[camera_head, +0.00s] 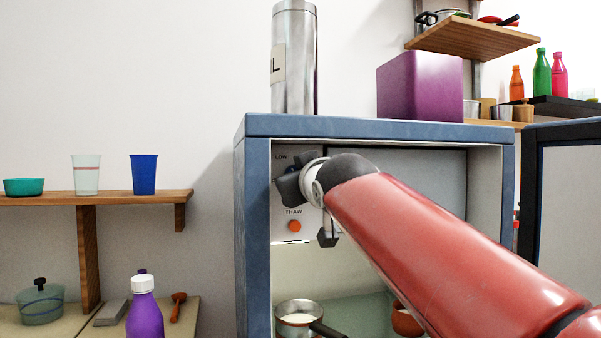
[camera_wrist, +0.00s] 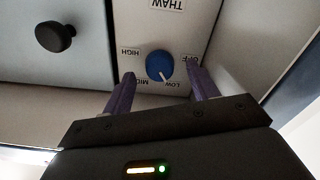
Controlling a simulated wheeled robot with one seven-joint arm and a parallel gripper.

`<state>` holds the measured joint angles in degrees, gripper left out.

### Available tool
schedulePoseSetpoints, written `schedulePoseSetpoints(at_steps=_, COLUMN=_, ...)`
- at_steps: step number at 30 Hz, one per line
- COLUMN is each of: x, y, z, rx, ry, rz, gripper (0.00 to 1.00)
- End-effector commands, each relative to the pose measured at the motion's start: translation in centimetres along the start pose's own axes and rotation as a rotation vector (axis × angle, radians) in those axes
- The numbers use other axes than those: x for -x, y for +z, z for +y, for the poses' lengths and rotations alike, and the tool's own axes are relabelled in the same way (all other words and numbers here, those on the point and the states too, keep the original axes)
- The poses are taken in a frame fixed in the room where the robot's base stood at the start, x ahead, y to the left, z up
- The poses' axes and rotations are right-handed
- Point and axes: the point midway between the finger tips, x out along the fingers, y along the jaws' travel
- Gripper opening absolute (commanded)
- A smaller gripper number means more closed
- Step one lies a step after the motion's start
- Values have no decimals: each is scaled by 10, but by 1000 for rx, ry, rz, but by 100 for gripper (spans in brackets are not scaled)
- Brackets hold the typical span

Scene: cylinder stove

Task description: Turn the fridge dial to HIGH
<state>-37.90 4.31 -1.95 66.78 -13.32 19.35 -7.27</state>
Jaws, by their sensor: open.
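The fridge dial (camera_wrist: 158,64) is a round blue knob on a pale panel in the wrist view, which shows the panel upside down. HIGH, MID, LOW and OFF are printed around it. Its white pointer mark is on the side of LOW and MID, nearer LOW. My gripper (camera_wrist: 160,74) is open, with one purple finger on each side of the dial; I cannot tell whether either touches it. In the head view the blue fridge (camera_head: 252,230) stands open and my gripper (camera_head: 294,185) is at its control panel, hiding the dial.
A dark round knob (camera_wrist: 55,37) sits beside the panel. An orange THAW button (camera_head: 295,226) is below my gripper. The fridge door (camera_head: 570,200) stands open at right. A pan (camera_head: 298,312) is inside. A steel cylinder (camera_head: 295,60) and purple box (camera_head: 420,85) are on top.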

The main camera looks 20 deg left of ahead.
Motion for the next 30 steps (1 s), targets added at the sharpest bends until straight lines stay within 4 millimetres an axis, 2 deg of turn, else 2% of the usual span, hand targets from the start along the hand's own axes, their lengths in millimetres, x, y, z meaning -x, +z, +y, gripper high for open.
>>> schedulePoseSetpoints(at_steps=1, x=-8, y=-2, z=1, rx=1, ry=0, rz=-2, gripper=59)
schedulePoseSetpoints(at_steps=6, x=-22, y=0, z=1, rx=1, ry=0, rz=-2, gripper=59)
schedulePoseSetpoints(at_steps=15, x=-24, y=0, z=1, rx=0, ry=1, rz=-1, gripper=59)
schedulePoseSetpoints(at_steps=25, x=-24, y=0, z=0, rx=0, ry=1, rz=-1, gripper=16)
schedulePoseSetpoints(at_steps=30, x=-24, y=1, z=0, rx=-7, ry=1, rz=-1, gripper=15)
